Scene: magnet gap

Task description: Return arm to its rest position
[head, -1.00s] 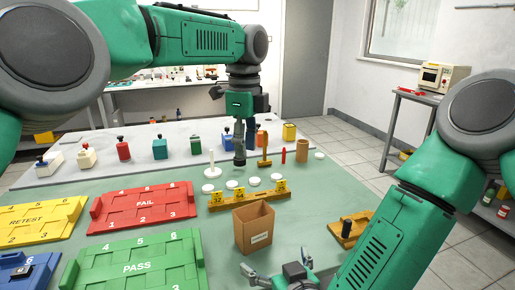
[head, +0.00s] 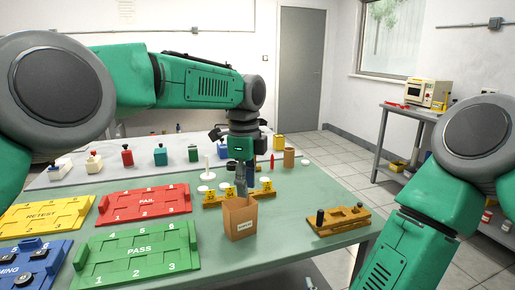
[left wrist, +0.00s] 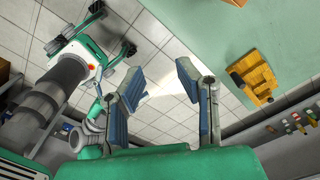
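My left arm comes in from the left in the head view.
The green table holds the yellow RETEST (head: 42,217), red FAIL (head: 145,203) and green PASS (head: 138,252) trays. A wooden holder (head: 340,221) stands near the right edge. A side bench (head: 410,113) stands at right.

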